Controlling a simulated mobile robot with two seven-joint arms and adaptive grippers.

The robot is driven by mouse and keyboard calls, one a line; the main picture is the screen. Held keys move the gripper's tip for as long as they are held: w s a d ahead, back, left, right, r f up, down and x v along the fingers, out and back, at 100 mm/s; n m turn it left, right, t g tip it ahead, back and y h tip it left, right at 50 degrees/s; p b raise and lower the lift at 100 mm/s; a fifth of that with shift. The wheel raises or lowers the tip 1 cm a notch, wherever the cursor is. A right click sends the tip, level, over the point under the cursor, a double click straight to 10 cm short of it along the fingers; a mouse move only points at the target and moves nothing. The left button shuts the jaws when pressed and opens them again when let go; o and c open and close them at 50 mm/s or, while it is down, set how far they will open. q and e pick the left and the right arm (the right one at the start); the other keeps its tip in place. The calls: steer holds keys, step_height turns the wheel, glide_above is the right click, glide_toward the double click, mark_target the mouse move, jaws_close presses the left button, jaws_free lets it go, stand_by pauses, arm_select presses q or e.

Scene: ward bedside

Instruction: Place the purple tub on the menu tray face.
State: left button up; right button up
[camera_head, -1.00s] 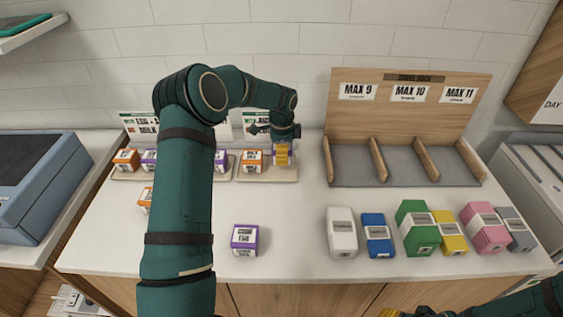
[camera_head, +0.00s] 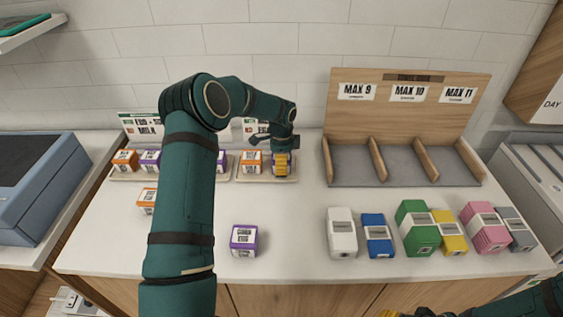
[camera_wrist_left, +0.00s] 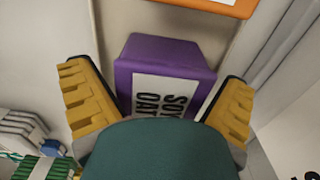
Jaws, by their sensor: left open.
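A purple tub with a white label reading SOY OAT (camera_wrist_left: 165,50) sits between the open yellow fingers of my left gripper (camera_wrist_left: 160,100) in the left wrist view. In the head view my left gripper (camera_head: 281,165) is low over the right end of the right menu tray (camera_head: 250,181) and hides most of that tub. An orange-labelled tub (camera_head: 251,161) stands to its left on the tray. Another purple tub (camera_head: 244,239) stands alone at the counter's front. My right gripper (camera_head: 390,314) barely shows at the bottom edge; its jaws cannot be read.
A left tray (camera_head: 125,176) holds orange and purple tubs, partly hidden by my arm. Another orange tub (camera_head: 147,201) stands in front of it. A wooden rack (camera_head: 405,115) with empty bays stands right. Several coloured boxes, including a green one (camera_head: 417,229), line the front right.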

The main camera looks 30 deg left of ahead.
arm_select(q)
step_height(320, 180, up, 12)
steer(key=shift+r+p, duration=0.15)
steer(key=shift+p, duration=0.35)
stand_by(0.6)
